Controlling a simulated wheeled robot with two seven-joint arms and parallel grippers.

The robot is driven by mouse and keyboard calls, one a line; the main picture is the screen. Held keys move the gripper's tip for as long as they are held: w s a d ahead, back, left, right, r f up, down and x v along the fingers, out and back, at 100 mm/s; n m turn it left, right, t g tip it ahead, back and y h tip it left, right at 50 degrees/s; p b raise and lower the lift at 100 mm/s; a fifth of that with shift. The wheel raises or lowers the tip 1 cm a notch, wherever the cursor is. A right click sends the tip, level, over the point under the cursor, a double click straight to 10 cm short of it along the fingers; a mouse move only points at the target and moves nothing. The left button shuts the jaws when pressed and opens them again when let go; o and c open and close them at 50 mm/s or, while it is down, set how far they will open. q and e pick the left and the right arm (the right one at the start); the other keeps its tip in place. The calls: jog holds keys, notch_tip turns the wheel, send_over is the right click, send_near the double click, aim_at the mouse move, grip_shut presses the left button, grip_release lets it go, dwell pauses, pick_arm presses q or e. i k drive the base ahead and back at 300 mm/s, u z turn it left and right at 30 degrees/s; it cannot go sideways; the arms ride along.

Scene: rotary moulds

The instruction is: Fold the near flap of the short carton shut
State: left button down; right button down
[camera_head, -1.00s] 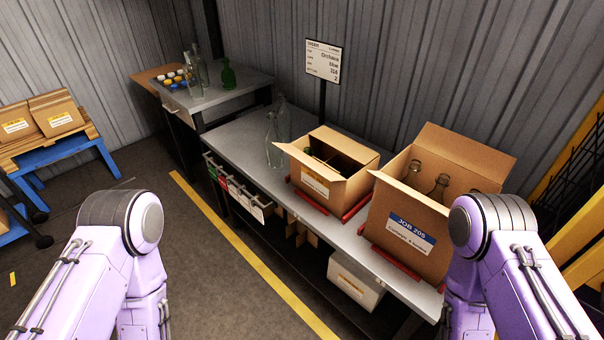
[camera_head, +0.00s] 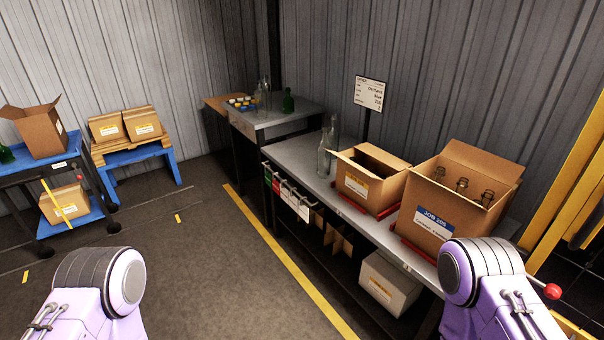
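The short carton (camera_head: 353,193) stands on the grey bench, with a yellow and white label on its front. Its top is open and its inside is dark. One flap (camera_head: 341,157) sticks out at its left end, and another (camera_head: 391,187) leans out at its right end. I cannot clearly tell how its other flaps stand. Both my arms show only as purple links at the lower left and lower right, well short of the short carton. Neither gripper is in view.
A taller open carton (camera_head: 418,222) with several bottles stands close right of the short one. Clear bottles (camera_head: 324,155) stand left of it, and a sign (camera_head: 370,92) behind. A blue cart (camera_head: 28,172) holds cartons at far left. The floor before the bench is clear.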

aim_at(338, 156)
jog(key=u, duration=0.7)
jog(key=i, duration=1.1)
jog(key=z, duration=0.55)
